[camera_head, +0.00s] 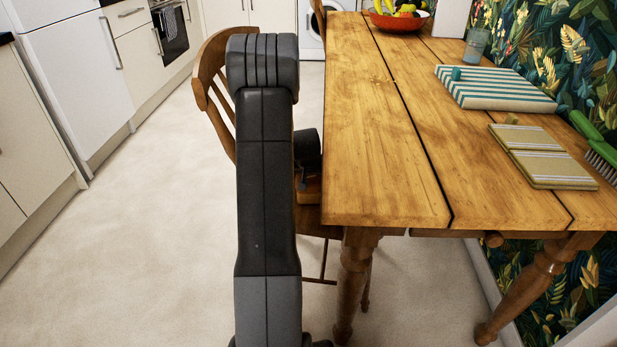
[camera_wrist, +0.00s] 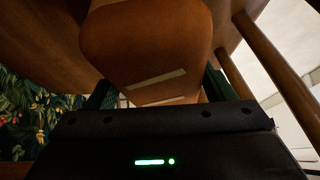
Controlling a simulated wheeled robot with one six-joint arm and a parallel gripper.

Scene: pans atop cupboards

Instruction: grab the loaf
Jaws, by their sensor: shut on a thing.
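The loaf (camera_wrist: 150,45) is a smooth brown block with pale slash marks, large in the wrist view. My gripper (camera_wrist: 158,82) is shut on it, with one dark green finger at each side of the loaf. In the head view my arm hides most of the area, and only a dark part of the wrist shows beside the table's left edge. An orange-brown patch shows below it; I cannot tell whether it is the loaf or the chair seat.
A wooden chair (camera_head: 212,82) stands behind my arm, left of the wooden table (camera_head: 365,150). The floor (camera_head: 150,230) at left is clear.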

